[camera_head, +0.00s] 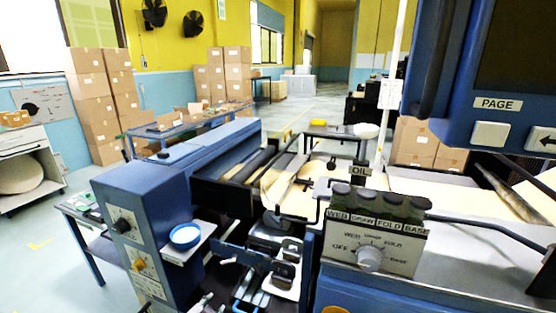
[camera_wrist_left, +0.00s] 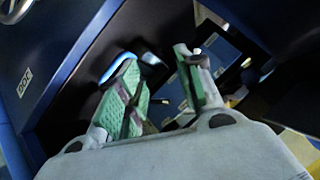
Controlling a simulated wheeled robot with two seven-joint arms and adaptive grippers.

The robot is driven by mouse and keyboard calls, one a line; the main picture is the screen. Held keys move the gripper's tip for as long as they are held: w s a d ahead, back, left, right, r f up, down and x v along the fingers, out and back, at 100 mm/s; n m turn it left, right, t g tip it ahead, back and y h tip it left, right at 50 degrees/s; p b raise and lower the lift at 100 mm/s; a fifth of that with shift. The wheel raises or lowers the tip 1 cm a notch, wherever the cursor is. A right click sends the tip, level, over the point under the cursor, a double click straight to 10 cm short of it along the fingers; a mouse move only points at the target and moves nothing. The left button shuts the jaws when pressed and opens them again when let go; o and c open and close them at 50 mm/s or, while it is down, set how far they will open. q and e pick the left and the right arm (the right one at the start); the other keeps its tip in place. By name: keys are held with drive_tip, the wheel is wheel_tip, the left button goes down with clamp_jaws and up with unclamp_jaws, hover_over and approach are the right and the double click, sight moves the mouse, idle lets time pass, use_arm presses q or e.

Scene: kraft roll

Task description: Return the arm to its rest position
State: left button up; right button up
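My left gripper (camera_wrist_left: 160,88) shows in the left wrist view with its two green-padded fingers apart and nothing between them. I cannot tell whether the fingers touch anything. In the head view, a small pale part at the bottom edge may belong to my left arm, but I cannot be sure. My right gripper is not in view.
A blue machine cabinet with knobs (camera_head: 130,215) and a blue round dish (camera_head: 185,236) stand left of centre. A control box (camera_head: 372,240) stands right of centre. A PAGE panel (camera_head: 495,85) hangs at upper right. Stacked cartons (camera_head: 92,95) stand behind; the floor at far left is open.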

use_arm(q)
drive_tip(key=s+r+n+g, duration=0.3)
drive_tip(key=s+n+g, duration=0.35)
drive_tip(key=s, duration=1.45)
wheel_tip(320, 180, down, 33)
drive_tip(key=s+g, duration=0.2)
drive_tip(key=s, duration=0.1)
drive_tip(key=s+a+f, duration=0.2)
drive_tip(key=s+f, duration=0.8)
drive_tip(key=s, duration=0.1)
drive_tip(key=s+a+f+g, duration=0.1)
drive_tip(key=s+a+f, duration=0.2)
drive_tip(key=s+f, duration=0.7)
drive_tip(key=shift+s+y, duration=0.3)
drive_tip(key=shift+s, duration=0.35)
drive_tip(key=shift+f+m, duration=0.1)
drive_tip(key=shift+m, duration=0.15)
drive_tip(key=shift+w, duration=0.1)
